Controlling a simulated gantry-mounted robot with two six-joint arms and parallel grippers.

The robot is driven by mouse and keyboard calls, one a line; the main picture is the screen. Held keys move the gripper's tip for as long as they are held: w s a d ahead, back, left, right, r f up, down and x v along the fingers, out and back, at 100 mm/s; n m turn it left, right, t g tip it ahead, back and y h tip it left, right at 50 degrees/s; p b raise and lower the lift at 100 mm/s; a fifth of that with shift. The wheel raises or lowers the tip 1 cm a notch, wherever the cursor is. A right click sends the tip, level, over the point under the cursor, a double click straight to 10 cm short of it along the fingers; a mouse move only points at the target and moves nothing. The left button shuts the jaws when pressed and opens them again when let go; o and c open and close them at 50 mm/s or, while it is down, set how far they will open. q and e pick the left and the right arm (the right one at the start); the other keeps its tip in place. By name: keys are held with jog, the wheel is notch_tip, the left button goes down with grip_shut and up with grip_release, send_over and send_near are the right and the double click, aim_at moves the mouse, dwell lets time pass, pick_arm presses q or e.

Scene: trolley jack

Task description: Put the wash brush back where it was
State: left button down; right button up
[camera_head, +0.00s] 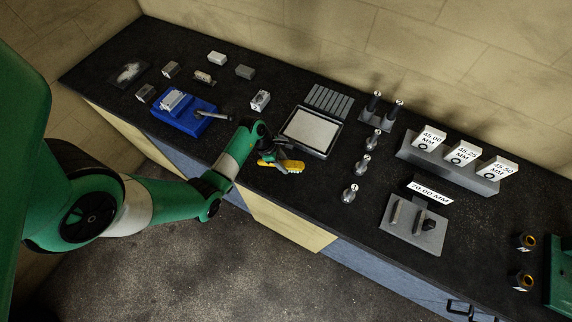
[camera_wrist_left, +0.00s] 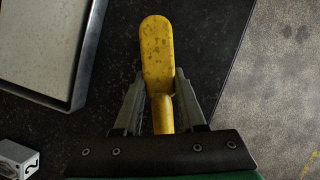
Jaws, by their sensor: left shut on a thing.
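The wash brush is yellow (camera_head: 291,166) and is in the head view near the bench's front edge, just in front of the grey tray. My left gripper (camera_head: 272,158) is shut on the brush. In the left wrist view the brush (camera_wrist_left: 158,55) points away between the two fingers of the left gripper (camera_wrist_left: 160,98), which are on either side of its narrow neck. I cannot tell whether the brush touches the bench top. My right gripper is not in view.
A framed tray (camera_head: 331,152) with a pale surface lies just behind the brush. A blue vise (camera_head: 184,121) stands to the left. Metal parts (camera_head: 349,193) stand to the right, before a block with labels (camera_head: 447,172). The bench's front edge is close.

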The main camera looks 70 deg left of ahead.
pick_arm(q)
jog(key=shift+w+a+f, duration=0.15)
jog(key=shift+w+f, duration=0.15)
jog(key=shift+f, duration=0.05)
jog(key=shift+w+f, duration=0.15)
jog(key=shift+f, duration=0.15)
jog(key=shift+f+b, duration=0.55)
jog(key=shift+f, duration=0.85)
jog(key=shift+f, duration=0.1)
jog(key=shift+c, duration=2.4)
grip_release()
